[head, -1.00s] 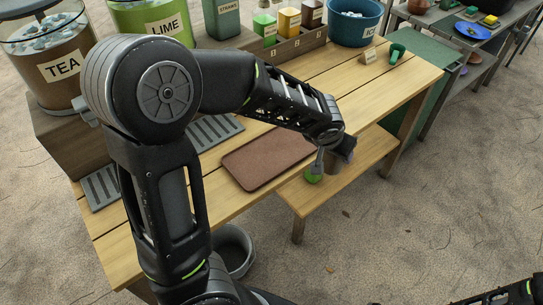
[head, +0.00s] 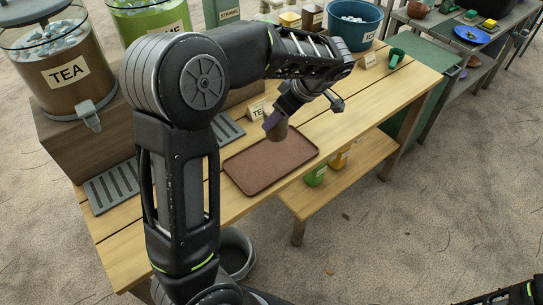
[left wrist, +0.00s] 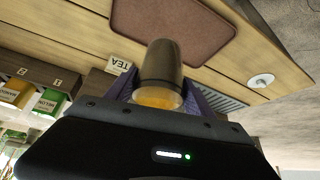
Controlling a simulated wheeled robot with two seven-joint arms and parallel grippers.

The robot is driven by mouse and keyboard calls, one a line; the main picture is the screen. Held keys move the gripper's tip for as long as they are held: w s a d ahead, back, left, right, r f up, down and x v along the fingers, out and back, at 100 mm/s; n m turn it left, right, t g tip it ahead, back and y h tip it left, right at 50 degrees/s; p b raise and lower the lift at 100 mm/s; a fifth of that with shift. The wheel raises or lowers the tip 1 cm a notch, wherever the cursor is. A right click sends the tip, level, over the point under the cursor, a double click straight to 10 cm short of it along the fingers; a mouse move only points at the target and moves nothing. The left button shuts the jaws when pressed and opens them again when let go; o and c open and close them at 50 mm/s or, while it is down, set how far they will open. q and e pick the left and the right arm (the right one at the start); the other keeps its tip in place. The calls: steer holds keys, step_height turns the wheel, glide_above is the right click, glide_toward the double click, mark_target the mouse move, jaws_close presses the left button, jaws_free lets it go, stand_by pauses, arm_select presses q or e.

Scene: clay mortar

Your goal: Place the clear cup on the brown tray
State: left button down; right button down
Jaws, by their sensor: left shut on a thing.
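The clear cup (head: 279,131) looks brownish, with an orange patch at its near end in the left wrist view (left wrist: 160,66). My left gripper (head: 272,120) is shut on it, with purple fingers on both sides. In the head view the cup appears over the back part of the brown tray (head: 262,172); the gap beneath it is hard to judge. The tray lies flat and empty on the wooden table, and part of it shows in the left wrist view (left wrist: 205,22). My right gripper is out of view.
A TEA card (head: 257,109) stands just behind the tray. A grey drip grate (head: 112,187) and the TEA dispenser (head: 70,75) are on the left. A blue ice tub (head: 353,24) and green scoop (head: 396,56) are at the back right. Green and orange containers sit on the lower shelf (head: 350,180).

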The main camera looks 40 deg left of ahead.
mark_target(274, 140)
arm_select(q)
steer(key=shift+s+a+r+n+g, duration=0.4)
steer(key=shift+a+r+n+g, duration=0.15)
steer(key=shift+n, duration=0.25)
steer(key=shift+f+p, duration=0.3)
steer(key=shift+f, duration=2.85)
steer(key=shift+f, duration=1.9)
steer(key=shift+d, duration=0.1)
steer(key=shift+f, duration=0.15)
steer(key=shift+c, duration=1.8)
jaws_free()
